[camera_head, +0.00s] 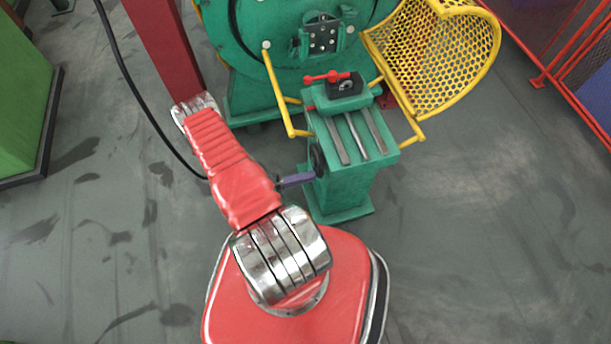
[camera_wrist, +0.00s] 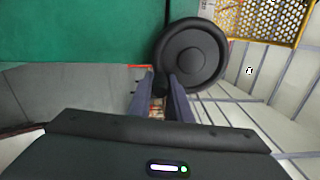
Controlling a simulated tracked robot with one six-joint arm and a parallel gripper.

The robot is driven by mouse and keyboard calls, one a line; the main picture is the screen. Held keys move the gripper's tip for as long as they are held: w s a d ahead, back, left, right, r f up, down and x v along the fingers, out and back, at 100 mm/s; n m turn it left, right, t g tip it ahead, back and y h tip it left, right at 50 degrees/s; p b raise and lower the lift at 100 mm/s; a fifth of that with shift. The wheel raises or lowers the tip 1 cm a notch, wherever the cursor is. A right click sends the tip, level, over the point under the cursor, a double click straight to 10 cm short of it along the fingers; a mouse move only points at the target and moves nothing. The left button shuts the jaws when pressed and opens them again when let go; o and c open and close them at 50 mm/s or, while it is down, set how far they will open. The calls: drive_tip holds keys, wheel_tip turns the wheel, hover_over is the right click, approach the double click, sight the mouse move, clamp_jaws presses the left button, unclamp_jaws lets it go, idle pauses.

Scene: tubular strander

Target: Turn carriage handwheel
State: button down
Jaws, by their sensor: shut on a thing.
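The carriage handwheel (camera_wrist: 195,55) is a black round disc with a raised rim in the wrist view, beside the green carriage stand. In the head view it is a small dark disc (camera_head: 317,157) seen nearly edge-on, on the left side of the stand (camera_head: 345,180). My gripper (camera_wrist: 161,80) reaches the wheel's lower left edge in the wrist view. Its two fingers are closed around a small dark handle at the rim, mostly hidden between them. In the head view my gripper (camera_head: 308,177) meets the wheel from the left.
The carriage top has metal rails (camera_head: 357,135) and a black block with a red lever (camera_head: 328,76). A yellow mesh guard (camera_head: 440,55) stands open at the right, with yellow bars (camera_head: 290,115) above the wheel. The grey floor around the stand is clear.

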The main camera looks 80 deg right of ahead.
sight(319, 175)
drive_tip(key=shift+s+a+r+n, duration=0.4)
drive_tip(key=shift+r+n, duration=0.4)
drive_tip(key=shift+n, duration=1.2)
drive_tip(key=shift+s+a+r+n, duration=0.15)
drive_tip(key=shift+a+r+n, duration=0.55)
drive_tip(key=shift+n, duration=1.3)
drive_tip(key=shift+s+a+r+n, duration=0.3)
drive_tip(key=shift+r+n, duration=0.65)
drive_tip(key=shift+n, duration=1.05)
drive_tip(key=shift+d, duration=0.1)
drive_tip(key=c, duration=1.6)
unclamp_jaws()
drive_tip(key=shift+w+d, duration=0.1)
drive_tip(key=shift+w, duration=0.15)
drive_tip(key=v, duration=1.3)
drive_tip(key=shift+w+a, duration=0.2)
drive_tip(key=shift+w, duration=0.05)
